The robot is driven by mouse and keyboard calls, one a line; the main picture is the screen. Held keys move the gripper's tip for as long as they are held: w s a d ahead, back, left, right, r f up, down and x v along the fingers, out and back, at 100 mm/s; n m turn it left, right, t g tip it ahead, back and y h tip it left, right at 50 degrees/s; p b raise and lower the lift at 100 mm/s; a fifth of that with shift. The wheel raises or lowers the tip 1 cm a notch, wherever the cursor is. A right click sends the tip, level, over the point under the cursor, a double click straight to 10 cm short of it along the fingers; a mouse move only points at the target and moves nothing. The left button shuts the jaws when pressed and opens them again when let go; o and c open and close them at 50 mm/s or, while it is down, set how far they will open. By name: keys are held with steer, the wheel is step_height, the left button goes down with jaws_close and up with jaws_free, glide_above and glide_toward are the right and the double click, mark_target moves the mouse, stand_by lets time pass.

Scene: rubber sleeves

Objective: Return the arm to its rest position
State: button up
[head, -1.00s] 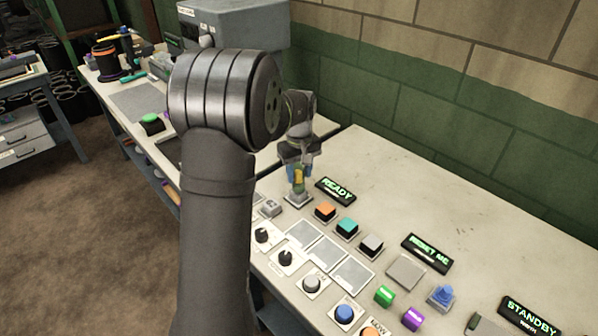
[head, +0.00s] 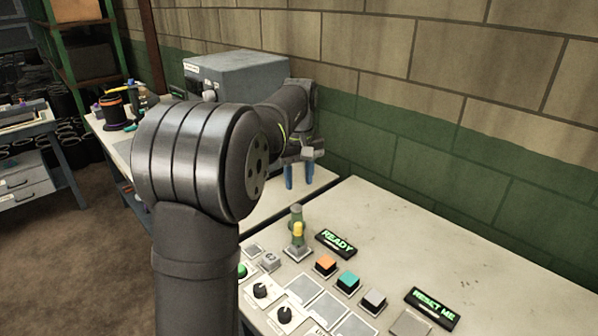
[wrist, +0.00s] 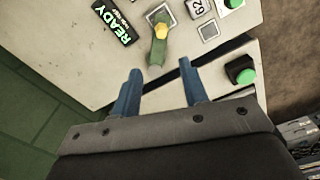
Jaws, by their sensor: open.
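My gripper (head: 299,176) is open and empty, with its two blue fingers pointing down over the bench at the back, beyond the READY sign (head: 336,242). In the wrist view my gripper (wrist: 158,92) shows its fingers apart with nothing between them. A green and yellow upright piece (head: 297,229) stands on a small square base beside the READY sign, apart from the fingers. It also shows ahead of the fingertips in the wrist view (wrist: 159,42).
Orange (head: 326,264), teal (head: 348,280) and grey (head: 374,299) buttons stand on the bench, with black knobs in front. A grey box (head: 245,80) stands behind my arm against the brick wall. The right rear bench top (head: 420,235) is clear.

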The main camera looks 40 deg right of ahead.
mark_target(299, 225)
steer(key=shift+r, duration=0.8)
steer(key=shift+f, duration=0.1)
step_height(299, 225, down, 17)
steer(key=shift+f, duration=0.15)
stand_by(0.4)
step_height(299, 225, up, 17)
step_height(299, 225, down, 17)
steer(key=shift+r, duration=0.1)
steer(key=shift+w+a+m, duration=0.55)
steer(key=shift+a+m, duration=0.05)
steer(key=shift+m, duration=0.2)
